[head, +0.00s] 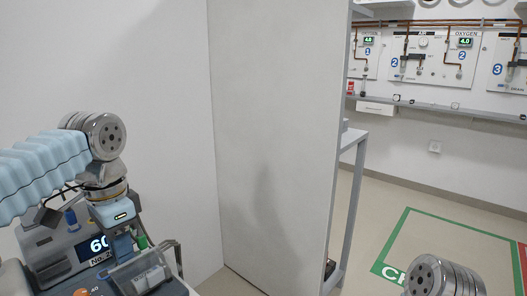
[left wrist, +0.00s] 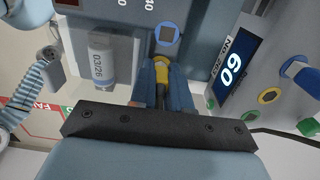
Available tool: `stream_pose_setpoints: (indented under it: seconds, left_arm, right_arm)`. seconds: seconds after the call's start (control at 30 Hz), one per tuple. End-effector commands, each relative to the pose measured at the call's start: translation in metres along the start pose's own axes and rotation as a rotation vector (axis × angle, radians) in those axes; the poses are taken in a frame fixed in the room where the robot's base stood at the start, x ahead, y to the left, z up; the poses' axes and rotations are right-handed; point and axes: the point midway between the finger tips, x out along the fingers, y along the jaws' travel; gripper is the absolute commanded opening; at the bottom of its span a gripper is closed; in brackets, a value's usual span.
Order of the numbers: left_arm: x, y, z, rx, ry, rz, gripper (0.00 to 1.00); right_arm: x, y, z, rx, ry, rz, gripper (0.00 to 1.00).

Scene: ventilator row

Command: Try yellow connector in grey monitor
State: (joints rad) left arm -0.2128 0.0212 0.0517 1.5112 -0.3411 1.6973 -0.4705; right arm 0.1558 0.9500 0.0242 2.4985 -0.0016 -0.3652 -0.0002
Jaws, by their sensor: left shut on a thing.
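The grey monitor (head: 47,255) stands at the lower left of the head view, with a lit screen (head: 97,246) reading 60. The screen also shows in the left wrist view (left wrist: 231,64). My left gripper (head: 122,246) is in front of the monitor, partly hiding it. In the left wrist view its blue fingers (left wrist: 162,88) are shut on the yellow connector (left wrist: 163,66), from which a dark cable runs back. My right gripper is out of view.
A clear container with a label (left wrist: 102,58) is left of the fingers. Yellow (left wrist: 269,95) and green (left wrist: 250,116) round fittings and a blue one (left wrist: 298,69) lie right of the screen. A pale partition (head: 275,130) stands right of the monitor. Open floor (head: 440,235) lies beyond.

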Motion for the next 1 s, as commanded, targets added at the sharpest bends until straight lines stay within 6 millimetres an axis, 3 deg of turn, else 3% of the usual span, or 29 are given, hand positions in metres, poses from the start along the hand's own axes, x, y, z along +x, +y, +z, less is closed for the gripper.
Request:
stream_pose_setpoints:
  seconds: [1.0]
  left_arm:
    - [-0.039,0.0,0.0,0.0,0.001,0.0,0.0]
  right_arm:
    - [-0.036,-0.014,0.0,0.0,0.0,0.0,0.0]
